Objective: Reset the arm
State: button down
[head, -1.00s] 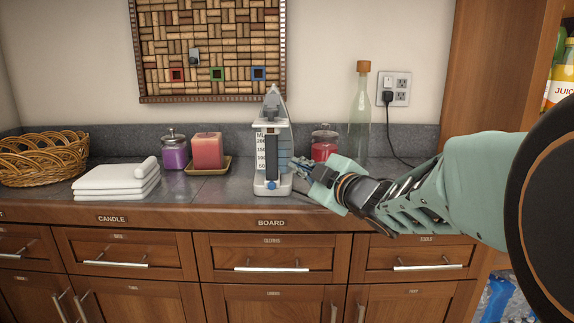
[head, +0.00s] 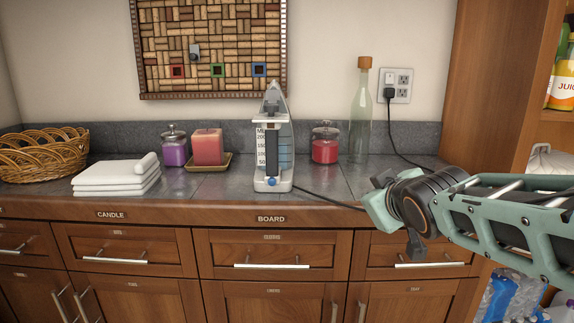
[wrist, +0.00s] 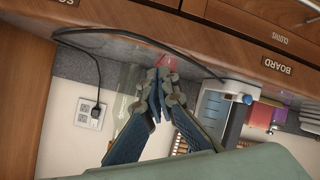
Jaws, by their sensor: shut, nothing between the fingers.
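My gripper shows in the wrist view (wrist: 158,98) with its two dark blue fingers brought together at the tips and nothing between them. In the head view my arm reaches in from the right edge. The green wrist end stands in front of the counter's right part, above the front edge, and hides the fingers. The gripper is apart from the upright iron (head: 272,182), which stands to its left on the counter. The wrist view is turned over, and the iron (wrist: 213,104) shows there to the right of the fingers.
On the counter (head: 220,186) stand a wicker basket (head: 40,158), folded white towels (head: 115,178), candles (head: 207,147), a red jar (head: 325,148) and a tall glass bottle (head: 360,115). A black cord runs to the outlet (head: 403,84). A wooden cabinet (head: 495,90) rises at the right.

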jog(key=s+a+f+m+g+b, duration=0.1)
jog(key=s+f+m+g, duration=0.1)
jog(key=s+f, duration=0.45)
jog(key=s+a+f+m+g, duration=0.2)
jog(key=s+f+g, duration=0.1)
jog(key=s, duration=0.6)
jog(key=s+a+f+m+g+b, duration=0.1)
jog(key=s+f+m+g, duration=0.1)
jog(key=s+f, duration=0.45)
notch_tip(320, 180, up, 39)
jog(key=s+p, duration=0.1)
jog(key=p, duration=3.5)
jog(key=shift+s+f+p, duration=0.2)
jog(key=shift+s+p, duration=0.1)
jog(key=shift+p, duration=0.1)
jog(key=shift+d, duration=0.1)
